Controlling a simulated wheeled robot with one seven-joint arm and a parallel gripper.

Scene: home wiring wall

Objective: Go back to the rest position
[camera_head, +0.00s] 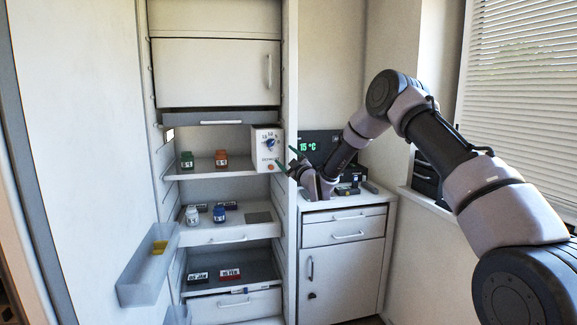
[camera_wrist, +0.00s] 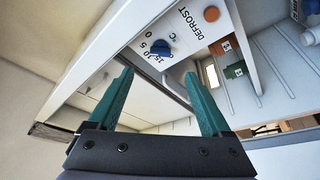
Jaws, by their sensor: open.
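My gripper (camera_head: 290,163) is at the end of my arm, near the right side of the shelf unit, in front of the white control box (camera_head: 265,158). In the wrist view its two green fingers (camera_wrist: 160,98) are spread apart with nothing between them. The box carries a blue knob (camera_wrist: 160,47), a scale with numbers, the word DEFROST and an orange button (camera_wrist: 211,14). The knob and button also show in the head view. The fingertips are close to the box, and I cannot tell whether they touch it.
More jars (camera_head: 219,213) and dated blocks (camera_head: 229,274) are below. A display reading 15 °C (camera_head: 309,147) stands above the white cabinet (camera_head: 343,262). Window blinds (camera_head: 520,90) are at right.

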